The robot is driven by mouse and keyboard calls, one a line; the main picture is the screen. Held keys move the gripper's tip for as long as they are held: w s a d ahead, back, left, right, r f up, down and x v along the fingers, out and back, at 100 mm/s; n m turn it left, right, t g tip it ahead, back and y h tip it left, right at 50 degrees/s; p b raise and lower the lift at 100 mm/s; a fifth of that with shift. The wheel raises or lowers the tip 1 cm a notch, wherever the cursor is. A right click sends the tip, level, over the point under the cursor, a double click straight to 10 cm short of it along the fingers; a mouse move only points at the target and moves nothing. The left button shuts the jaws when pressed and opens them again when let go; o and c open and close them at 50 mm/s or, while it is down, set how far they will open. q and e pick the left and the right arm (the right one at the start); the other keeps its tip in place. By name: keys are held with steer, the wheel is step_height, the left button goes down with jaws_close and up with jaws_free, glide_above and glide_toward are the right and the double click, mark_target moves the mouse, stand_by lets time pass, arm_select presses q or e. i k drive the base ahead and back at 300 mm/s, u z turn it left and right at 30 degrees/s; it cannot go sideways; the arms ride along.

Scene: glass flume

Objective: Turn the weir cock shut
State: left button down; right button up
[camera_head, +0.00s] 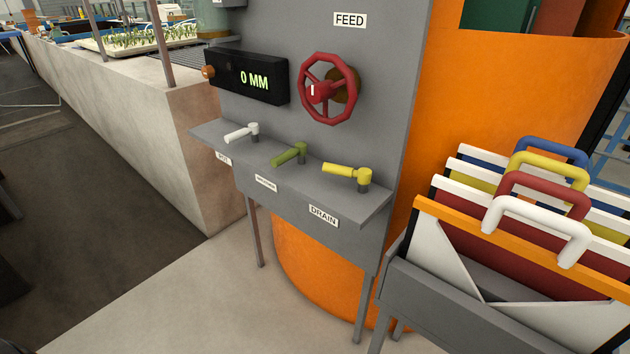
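Three lever cocks stand on a grey shelf (290,190) below the panel. The white-handled cock (241,132) is at left, the green-handled cock (290,154) in the middle and the yellow-handled cock (346,173) at right. All three levers point left from their posts, the white and green ones also slanting toward the shelf's front. The right label (323,216) reads DRAIN. The left label (223,158) and middle label (266,184) are too small to read surely, so I cannot tell which cock is the weir's. Neither gripper is in view.
A red handwheel (328,89) under a FEED label (349,19) and a display (247,78) reading 0 MM are above the cocks. A rack (450,300) of handled boards stands at right, before an orange tank (500,90). Floor at front left is clear.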

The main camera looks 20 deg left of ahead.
mark_target(364, 175)
steer(key=z, duration=2.3)
steer(key=i, duration=0.55)
steer(key=u, duration=2.65)
steer(key=i, duration=0.5)
